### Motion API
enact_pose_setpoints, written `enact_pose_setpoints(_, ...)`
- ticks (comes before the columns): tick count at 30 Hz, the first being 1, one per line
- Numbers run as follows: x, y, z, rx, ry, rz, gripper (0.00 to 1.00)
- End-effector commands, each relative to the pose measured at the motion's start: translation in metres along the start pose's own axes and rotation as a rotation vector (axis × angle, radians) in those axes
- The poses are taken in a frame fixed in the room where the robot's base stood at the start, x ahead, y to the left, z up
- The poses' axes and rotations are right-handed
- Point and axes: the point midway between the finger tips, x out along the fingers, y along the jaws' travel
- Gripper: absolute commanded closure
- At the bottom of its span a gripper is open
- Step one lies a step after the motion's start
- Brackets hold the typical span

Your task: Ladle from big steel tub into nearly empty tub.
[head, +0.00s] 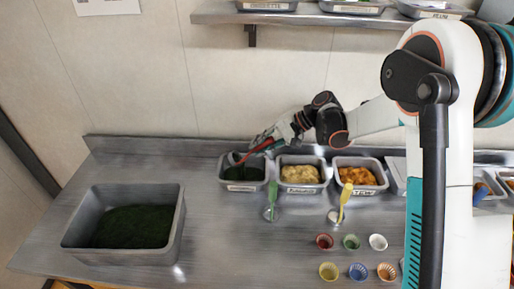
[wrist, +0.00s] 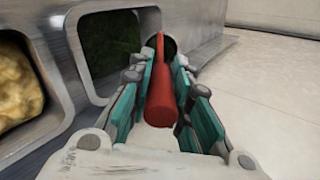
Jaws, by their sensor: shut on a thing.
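The big steel tub (head: 70,235) stands on the left of the counter with dark green contents inside. The small steel tub (head: 242,186) at the back, left of the yellow-filled one, shows a dark green inside; how full it is I cannot tell. My gripper (head: 268,143) is shut on the red handle of a ladle (head: 262,147), beside and above the small tub. The ladle's bowl is at this tub's back part; its contents are hidden. In the wrist view, my gripper (wrist: 160,80) holds the red handle (wrist: 161,95), and the small tub's dark opening (wrist: 108,42) is to its left.
A tub of yellow food (head: 300,173) and a tub of orange food (head: 358,177) stand to the right. A green utensil (head: 271,197) and a yellow one (head: 344,200) lie in front. Several small cups (head: 350,242) are at front right. The counter between the tubs is clear.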

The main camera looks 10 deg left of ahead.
Motion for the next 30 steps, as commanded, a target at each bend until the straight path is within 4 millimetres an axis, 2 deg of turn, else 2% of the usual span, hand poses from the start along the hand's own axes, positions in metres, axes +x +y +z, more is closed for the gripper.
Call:
enact_pose_setpoints(12,0.002,0.023,-0.007,0.002,-0.039,-0.151,1.0)
enact_pose_setpoints(30,0.003,0.044,-0.012,0.003,-0.096,-0.357,1.0)
